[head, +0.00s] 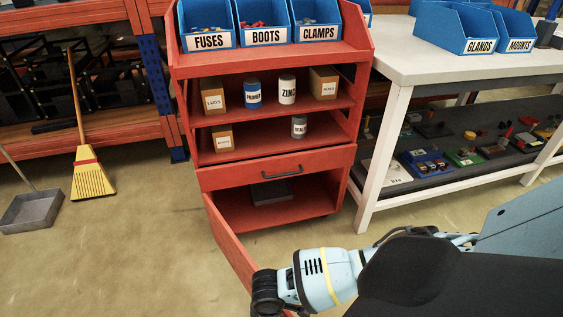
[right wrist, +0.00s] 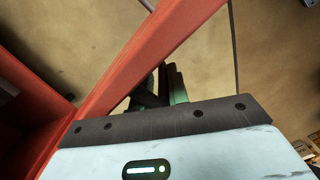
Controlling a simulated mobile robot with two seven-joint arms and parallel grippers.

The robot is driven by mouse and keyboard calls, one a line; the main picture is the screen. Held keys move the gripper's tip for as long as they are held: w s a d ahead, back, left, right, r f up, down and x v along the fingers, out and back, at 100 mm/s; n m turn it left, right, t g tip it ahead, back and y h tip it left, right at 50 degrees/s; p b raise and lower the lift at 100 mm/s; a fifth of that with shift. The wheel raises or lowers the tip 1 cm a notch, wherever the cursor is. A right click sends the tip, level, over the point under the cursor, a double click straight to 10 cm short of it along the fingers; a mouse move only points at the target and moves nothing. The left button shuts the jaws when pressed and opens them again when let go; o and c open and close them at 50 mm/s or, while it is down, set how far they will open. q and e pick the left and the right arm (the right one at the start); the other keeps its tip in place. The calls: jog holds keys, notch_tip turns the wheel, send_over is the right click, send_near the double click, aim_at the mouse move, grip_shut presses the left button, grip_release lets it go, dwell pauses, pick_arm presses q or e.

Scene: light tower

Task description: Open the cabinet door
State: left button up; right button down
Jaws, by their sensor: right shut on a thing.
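The red cabinet (head: 277,172) stands upright in the middle of the head view. Its lower door (head: 228,240) is hinged at the left and stands wide open, swung out toward me. The door also crosses the right wrist view (right wrist: 160,50) as a slanting red panel. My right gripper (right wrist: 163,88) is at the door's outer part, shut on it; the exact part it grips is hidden. In the head view my right wrist is at the door's near end and hides the fingertips. A dark grey case lies in the open lower compartment (head: 272,191). My left gripper is not in view.
Above the door is a shut drawer with a dark handle (head: 282,172). Shelves hold cans and small boxes; blue bins (head: 265,25) stand on top. A white workbench (head: 430,60) is at the right. A broom (head: 91,175) and dustpan (head: 32,210) are at the left, with clear floor between.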

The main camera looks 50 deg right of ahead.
jog(key=w+a+m+b, duration=0.1)
jog(key=w+a, duration=0.3)
jog(key=a, duration=0.5)
jog(key=w+a+m+b, duration=0.1)
jog(key=w+a+m, duration=0.2)
jog(key=a, duration=0.5)
jog(key=shift+w+a+f+m, duration=0.2)
jog(key=shift+w+a+m, duration=0.1)
jog(key=shift+w+a, duration=0.15)
jog(key=c, duration=1.5)
grip_release()
jog(key=shift+r, duration=0.1)
jog(key=shift+w+r, duration=0.1)
jog(key=shift+w, duration=0.1)
jog(key=shift+d+r+p, duration=0.1)
jog(key=shift+r+p, duration=1.6)
jog(key=shift+r, duration=2.15)
